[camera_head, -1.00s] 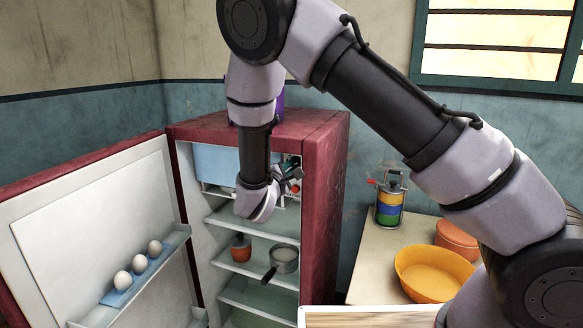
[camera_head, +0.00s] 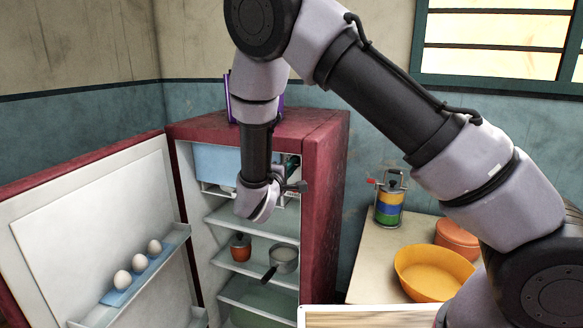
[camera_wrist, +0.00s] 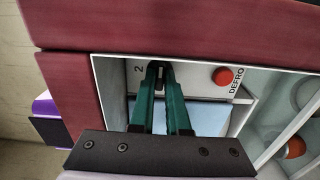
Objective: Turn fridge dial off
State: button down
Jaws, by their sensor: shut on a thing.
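The red fridge (camera_head: 323,200) stands open, its door swung out to the left. In the wrist view, a white control panel (camera_wrist: 197,84) inside the top of the fridge carries a printed "2" and a red button marked "DEFRO". The small dark dial (camera_wrist: 157,70) is on this panel between the "2" and the button. My gripper (camera_wrist: 158,76) has its green fingers closed together on the dial, which they mostly hide; its exact setting cannot be read. In the head view, my gripper (camera_head: 295,165) is at the upper right inside the fridge, partly hidden by my wrist.
The fridge's right wall is close beside my wrist. Shelves below hold an orange pot (camera_head: 241,248) and a saucepan (camera_head: 284,260). Several eggs (camera_head: 139,263) sit on the open door (camera_head: 85,225). A counter at right holds a yellow bowl (camera_head: 432,272) and a striped canister (camera_head: 389,205).

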jog(key=shift+s+f, duration=0.1)
jog(key=c, duration=0.9)
grip_release()
jog(key=shift+a, duration=0.1)
jog(key=v, duration=1)
jog(key=shift+s, duration=0.35)
jog(key=shift+a, duration=0.1)
